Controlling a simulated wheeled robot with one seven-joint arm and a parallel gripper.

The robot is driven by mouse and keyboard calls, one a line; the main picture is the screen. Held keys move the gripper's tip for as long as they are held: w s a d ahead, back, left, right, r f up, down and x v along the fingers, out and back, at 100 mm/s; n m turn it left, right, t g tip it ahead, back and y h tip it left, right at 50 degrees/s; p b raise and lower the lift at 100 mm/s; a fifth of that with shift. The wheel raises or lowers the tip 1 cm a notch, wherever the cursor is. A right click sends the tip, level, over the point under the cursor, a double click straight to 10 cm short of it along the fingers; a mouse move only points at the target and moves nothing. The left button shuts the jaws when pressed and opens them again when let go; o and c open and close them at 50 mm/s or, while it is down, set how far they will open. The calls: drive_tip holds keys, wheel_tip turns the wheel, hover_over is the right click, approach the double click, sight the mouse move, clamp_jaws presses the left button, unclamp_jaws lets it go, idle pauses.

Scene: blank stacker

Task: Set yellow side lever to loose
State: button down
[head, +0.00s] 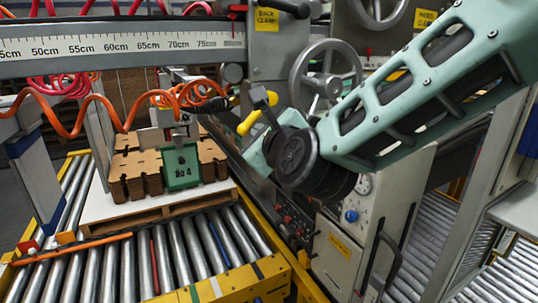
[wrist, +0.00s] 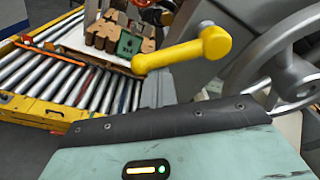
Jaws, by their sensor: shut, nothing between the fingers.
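The yellow side lever (head: 251,118) is on the grey machine, below the ruler beam and left of a handwheel. It lies tilted, its rounded right end higher than its left. In the wrist view the yellow lever (wrist: 183,52) fills the upper middle, running from its thick hub at the right down to a rounded tip at the left. My gripper (wrist: 157,84) is shut and empty, its grey fingers just below the lever. I cannot tell whether they touch it. In the head view my wrist partly hides the machine below the lever.
A handwheel (head: 325,78) stands close to the right of the lever. Orange coiled hoses (head: 100,103) hang at the left. A pallet (head: 140,222) with stacked brown blanks (head: 137,173) and a green No 4 sign (head: 181,165) sits on the roller conveyor (head: 110,272).

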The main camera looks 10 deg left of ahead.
sight(247, 119)
drive_tip(key=m+b, duration=0.1)
drive_tip(key=b, duration=0.1)
drive_tip(key=s+a+r+m+b, duration=0.1)
drive_tip(key=m+b, duration=0.1)
drive_tip(key=b, duration=0.1)
drive_tip(key=shift+a+r+m+g+y, duration=0.15)
drive_tip(key=shift+a+m+g+y, duration=0.05)
drive_tip(key=shift+m+g+y, duration=0.1)
drive_tip(key=shift+s+a+r+m+b, duration=0.1)
drive_tip(key=shift+a+r+m+b, duration=0.15)
drive_tip(key=shift+r+m+b, duration=0.7)
drive_tip(key=shift+f+b, duration=0.2)
drive_tip(key=shift+b, duration=0.25)
